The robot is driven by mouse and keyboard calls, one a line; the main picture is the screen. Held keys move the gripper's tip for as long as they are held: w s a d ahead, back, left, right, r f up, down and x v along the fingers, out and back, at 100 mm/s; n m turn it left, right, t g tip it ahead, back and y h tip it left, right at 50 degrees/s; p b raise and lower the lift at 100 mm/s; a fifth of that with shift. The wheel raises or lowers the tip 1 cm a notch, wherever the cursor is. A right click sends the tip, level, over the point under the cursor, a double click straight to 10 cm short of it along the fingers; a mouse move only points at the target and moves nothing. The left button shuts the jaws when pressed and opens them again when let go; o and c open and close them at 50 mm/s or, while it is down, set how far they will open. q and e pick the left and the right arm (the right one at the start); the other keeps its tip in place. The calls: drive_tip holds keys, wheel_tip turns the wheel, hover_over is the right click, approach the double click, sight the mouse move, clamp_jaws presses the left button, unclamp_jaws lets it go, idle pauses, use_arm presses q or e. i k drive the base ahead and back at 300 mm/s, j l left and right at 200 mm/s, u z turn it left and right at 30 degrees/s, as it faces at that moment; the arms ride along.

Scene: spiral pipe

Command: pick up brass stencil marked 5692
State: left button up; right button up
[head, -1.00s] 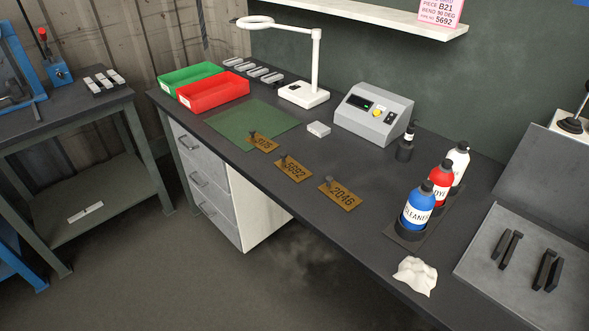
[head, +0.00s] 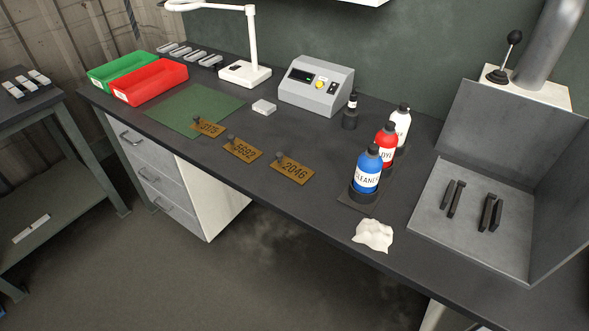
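The brass stencil marked 5692 (head: 243,150) lies flat on the dark bench top near its front edge. It is the middle one of three brass plates, each with a small dark knob at its upper left. The stencil marked 3175 (head: 207,127) is to its left, at the front corner of the green mat. The stencil marked 2046 (head: 293,170) is to its right. The three plates are apart from one another. Neither of my grippers shows in the head view.
On the bench (head: 300,216) stand a red bin (head: 150,82), a green bin (head: 120,71), a white lamp (head: 244,73), a grey control box (head: 316,86), a blue cleaner bottle (head: 367,170), a red bottle (head: 386,146), and a crumpled white cloth (head: 373,235). A grey tray (head: 470,235) is at right.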

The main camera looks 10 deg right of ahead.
sight(248, 153)
drive_tip(key=z, duration=0.35)
drive_tip(key=i+j+z, duration=0.15)
drive_tip(key=j+z, duration=0.15)
drive_tip(key=i+j+z, duration=0.1)
drive_tip(key=j+z, duration=0.5)
drive_tip(key=i+j, duration=0.05)
drive_tip(key=j, duration=0.05)
